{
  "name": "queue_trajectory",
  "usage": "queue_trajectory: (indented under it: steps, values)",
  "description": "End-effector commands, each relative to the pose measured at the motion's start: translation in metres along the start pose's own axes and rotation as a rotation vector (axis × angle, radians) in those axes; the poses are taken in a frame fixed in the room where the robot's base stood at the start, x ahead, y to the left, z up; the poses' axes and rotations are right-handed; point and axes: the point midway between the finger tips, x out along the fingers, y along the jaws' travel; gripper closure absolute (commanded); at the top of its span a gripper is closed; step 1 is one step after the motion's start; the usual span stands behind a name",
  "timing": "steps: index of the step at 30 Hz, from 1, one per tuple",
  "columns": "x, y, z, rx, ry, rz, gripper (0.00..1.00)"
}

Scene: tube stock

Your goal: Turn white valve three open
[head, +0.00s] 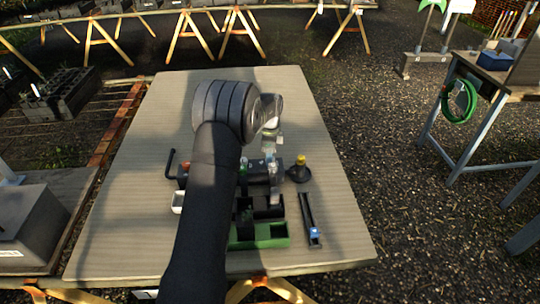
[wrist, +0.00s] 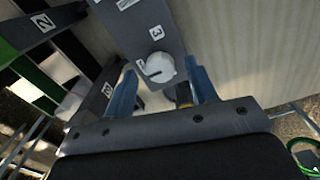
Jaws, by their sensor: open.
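In the wrist view a round white knob (wrist: 151,71) with a dark pointer line sits on a grey block (wrist: 143,33). The label beside it looks like a 3. My gripper (wrist: 161,66) is open, with one blue finger on each side of the knob in the picture. I see gaps on both sides, and I cannot tell how deep the fingers reach around it. In the head view my gripper (head: 270,148) is over the dark fixture (head: 254,180) on the table, and my arm hides the knob and part of the fixture.
A black stand with a yellow top (head: 299,172) is right of the fixture. A black rail with a blue slider (head: 310,222) and a green tray (head: 270,235) lie nearer. A black crank handle (head: 171,163) and a white dish (head: 178,202) are at left. The table's right side is clear.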

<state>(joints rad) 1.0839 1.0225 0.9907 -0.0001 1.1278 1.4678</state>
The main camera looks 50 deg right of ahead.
Motion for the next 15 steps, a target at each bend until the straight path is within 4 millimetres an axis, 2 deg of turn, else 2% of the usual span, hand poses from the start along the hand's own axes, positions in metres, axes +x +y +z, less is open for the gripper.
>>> queue_trajectory:
  steps: [4, 11, 15]
  values:
    - [0.0068, 0.0002, 0.0, 0.0, 0.0, 0.001, 0.48]
    - [0.007, 0.0002, 0.0, 0.0, 0.0, 0.0, 0.48]
    - [0.0068, 0.0001, 0.0, 0.0, 0.0, 0.0, 0.73]
